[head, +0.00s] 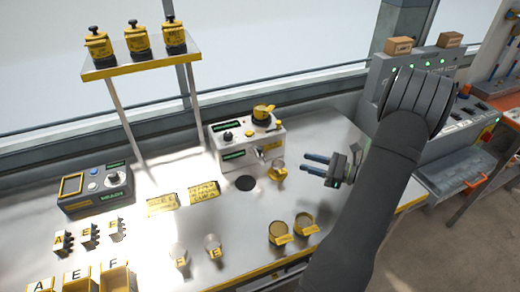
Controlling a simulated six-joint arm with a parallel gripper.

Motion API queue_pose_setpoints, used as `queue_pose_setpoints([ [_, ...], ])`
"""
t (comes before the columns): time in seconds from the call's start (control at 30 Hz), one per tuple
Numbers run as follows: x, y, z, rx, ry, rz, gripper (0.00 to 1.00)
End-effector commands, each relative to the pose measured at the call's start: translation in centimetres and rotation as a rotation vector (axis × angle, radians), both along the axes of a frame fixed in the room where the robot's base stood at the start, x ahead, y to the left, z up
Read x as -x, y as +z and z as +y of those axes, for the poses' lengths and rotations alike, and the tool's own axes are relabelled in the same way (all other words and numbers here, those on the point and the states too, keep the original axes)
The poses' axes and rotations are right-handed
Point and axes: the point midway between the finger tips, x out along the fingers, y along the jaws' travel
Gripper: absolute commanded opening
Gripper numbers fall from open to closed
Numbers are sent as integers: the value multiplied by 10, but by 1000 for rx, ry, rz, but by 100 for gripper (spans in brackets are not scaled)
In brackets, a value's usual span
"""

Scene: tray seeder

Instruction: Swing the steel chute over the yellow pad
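The seeder (232,148) is a pale box with dials, small dark displays and a yellow hopper on top, standing at the middle back of the bench. A small metal part that looks like the steel chute (268,151) sticks out at its front right. A yellow cup-like piece (278,171) is just below it. Flat yellow lettered plates (204,191) lie left of a dark round spot; I cannot tell which yellow surface is the pad. My gripper (304,162) is right of the chute, its two blue fingers apart, pointing left, empty and touching nothing visible.
A shelf (142,66) with several yellow-black bottles stands at the back left. A control box (95,191) and lettered bins (117,279) are at left. Round yellow-tabbed containers (279,232) stand near the front edge. A grey console (450,130) is at right.

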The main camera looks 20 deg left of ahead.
Motion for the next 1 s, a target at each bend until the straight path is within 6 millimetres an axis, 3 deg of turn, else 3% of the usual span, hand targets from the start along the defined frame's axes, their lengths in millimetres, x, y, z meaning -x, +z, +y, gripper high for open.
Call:
queue_pose_setpoints([
  [0.17, 1, 0, 23, 0, 4, 1, 39],
  [0.7, 1, 0, 134, 1, 6, 0, 39],
  [1.0, 0, 0, 169, 2, 2, 0, 39],
])
